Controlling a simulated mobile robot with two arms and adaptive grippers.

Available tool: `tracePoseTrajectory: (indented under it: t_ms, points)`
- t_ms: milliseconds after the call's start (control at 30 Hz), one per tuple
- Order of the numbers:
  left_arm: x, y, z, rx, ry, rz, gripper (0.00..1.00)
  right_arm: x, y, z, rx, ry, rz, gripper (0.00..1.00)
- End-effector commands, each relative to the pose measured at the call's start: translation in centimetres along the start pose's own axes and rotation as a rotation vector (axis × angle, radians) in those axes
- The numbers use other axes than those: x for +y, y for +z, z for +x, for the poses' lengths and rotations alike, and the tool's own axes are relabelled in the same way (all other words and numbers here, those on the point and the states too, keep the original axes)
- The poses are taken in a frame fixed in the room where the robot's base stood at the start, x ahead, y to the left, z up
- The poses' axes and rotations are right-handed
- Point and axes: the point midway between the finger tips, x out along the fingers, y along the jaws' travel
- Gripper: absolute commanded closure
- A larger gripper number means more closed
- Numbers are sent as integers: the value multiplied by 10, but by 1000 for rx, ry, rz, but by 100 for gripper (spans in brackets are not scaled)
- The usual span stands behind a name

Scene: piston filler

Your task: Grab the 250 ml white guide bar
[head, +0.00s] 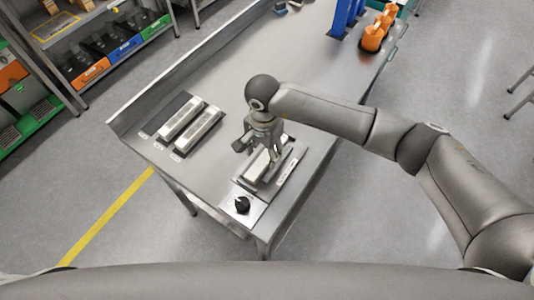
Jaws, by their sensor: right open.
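A pale bar (255,165) lies in a holder near the table's front corner, partly hidden by my right gripper. My right gripper (259,153) is open and points down at this bar, its fingers on either side of it or just above. I cannot tell whether they touch it. Two more pale bars, one at the far side (181,118) and one at the near side (198,131), lie side by side on a dark mat to the left. The small labels are too small to read, so I cannot tell which bar is the 250 ml one. My left gripper is out of view.
A black knob (242,204) on a plate sits at the table's near corner. Orange parts (373,38) and blue posts (342,18) stand at the far right. The steel table's middle (240,70) is clear. Shelves with coloured bins (122,47) stand at the left.

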Motion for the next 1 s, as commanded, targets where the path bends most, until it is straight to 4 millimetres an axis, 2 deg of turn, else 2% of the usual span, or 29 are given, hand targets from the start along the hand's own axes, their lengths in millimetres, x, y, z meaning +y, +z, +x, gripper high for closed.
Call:
tracePoseTrajectory:
  t_ms: [33, 67, 233, 500, 900, 1000]
  points:
    - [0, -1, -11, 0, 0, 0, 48, 1, 2, 3, -4, 4, 2, 45]
    - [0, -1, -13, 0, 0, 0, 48, 0, 2, 6, -3, 3, 2, 45]
    - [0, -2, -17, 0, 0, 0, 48, 0, 1, 27, -1, 1, 1, 45]
    - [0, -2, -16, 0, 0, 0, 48, -1, 0, 30, 0, -1, 0, 46]
    - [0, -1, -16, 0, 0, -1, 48, -1, 0, 30, 0, -1, 1, 97]
    - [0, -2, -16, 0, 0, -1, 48, -1, 0, 29, 0, -2, 1, 100]
